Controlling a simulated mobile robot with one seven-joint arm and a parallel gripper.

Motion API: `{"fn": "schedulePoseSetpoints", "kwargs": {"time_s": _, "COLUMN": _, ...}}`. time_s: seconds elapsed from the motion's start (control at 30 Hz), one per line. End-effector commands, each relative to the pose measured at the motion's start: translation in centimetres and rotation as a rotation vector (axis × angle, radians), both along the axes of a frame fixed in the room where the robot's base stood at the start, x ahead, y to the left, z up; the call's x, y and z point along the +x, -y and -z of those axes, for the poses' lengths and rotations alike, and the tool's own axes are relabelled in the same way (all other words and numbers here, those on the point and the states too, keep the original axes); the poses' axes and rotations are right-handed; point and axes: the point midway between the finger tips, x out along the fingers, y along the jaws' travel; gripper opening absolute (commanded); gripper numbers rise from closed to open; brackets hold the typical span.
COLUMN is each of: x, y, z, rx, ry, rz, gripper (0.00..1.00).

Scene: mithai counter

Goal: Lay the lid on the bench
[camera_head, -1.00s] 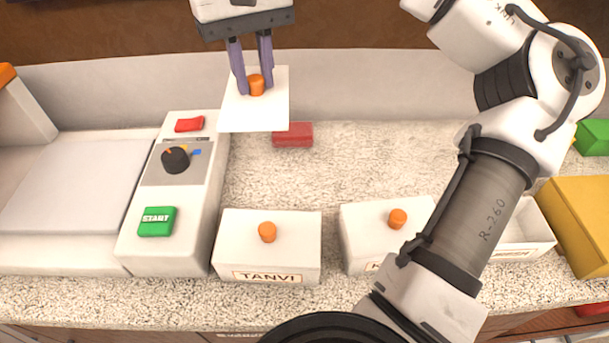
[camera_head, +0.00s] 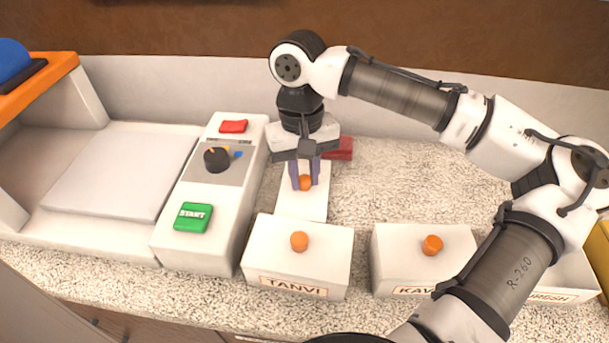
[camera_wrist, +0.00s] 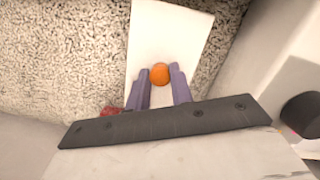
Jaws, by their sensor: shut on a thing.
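The lid (camera_head: 304,206) is a flat white rectangle with an orange knob (camera_head: 305,183). It is low over the speckled bench (camera_head: 385,180), behind the box labelled TANVI; I cannot tell whether it touches the bench. My gripper (camera_head: 304,182) points down with its purple fingers shut on the orange knob. In the wrist view the lid (camera_wrist: 172,35) extends beyond the fingers of my gripper (camera_wrist: 163,80), with the knob (camera_wrist: 159,74) between them.
The TANVI box (camera_head: 297,262) and a second box (camera_head: 420,262), both with orange-knobbed lids, stand in front. A machine with a green START button (camera_head: 193,217) is close on the left. A red block (camera_head: 340,148) lies behind the gripper. Bare bench is to the right.

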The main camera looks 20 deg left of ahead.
Motion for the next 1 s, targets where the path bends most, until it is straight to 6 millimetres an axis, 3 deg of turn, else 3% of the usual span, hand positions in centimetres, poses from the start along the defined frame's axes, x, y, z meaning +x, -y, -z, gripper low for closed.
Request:
{"fn": "schedulePoseSetpoints", "kwargs": {"time_s": 0.13, "x": 0.0, "y": 0.0, "z": 1.3, "rx": 0.001, "ry": 0.001, "rz": 0.000, "gripper": 0.00}}
{"fn": "schedulePoseSetpoints", "kwargs": {"time_s": 0.5, "x": 0.0, "y": 0.0, "z": 1.7, "rx": 0.002, "ry": -0.001, "rz": -0.001, "gripper": 0.00}}
{"fn": "schedulePoseSetpoints", "kwargs": {"time_s": 0.53, "x": 0.0, "y": 0.0, "z": 1.6, "rx": 0.001, "ry": -0.001, "rz": -0.001, "gripper": 0.26}}
{"fn": "schedulePoseSetpoints", "kwargs": {"time_s": 0.67, "x": 0.0, "y": 0.0, "z": 1.6, "rx": 0.001, "ry": 0.001, "rz": 0.000, "gripper": 0.43}}
{"fn": "schedulePoseSetpoints", "kwargs": {"time_s": 1.0, "x": 0.0, "y": 0.0, "z": 1.3, "rx": 0.000, "ry": 0.001, "rz": 0.000, "gripper": 0.44}}
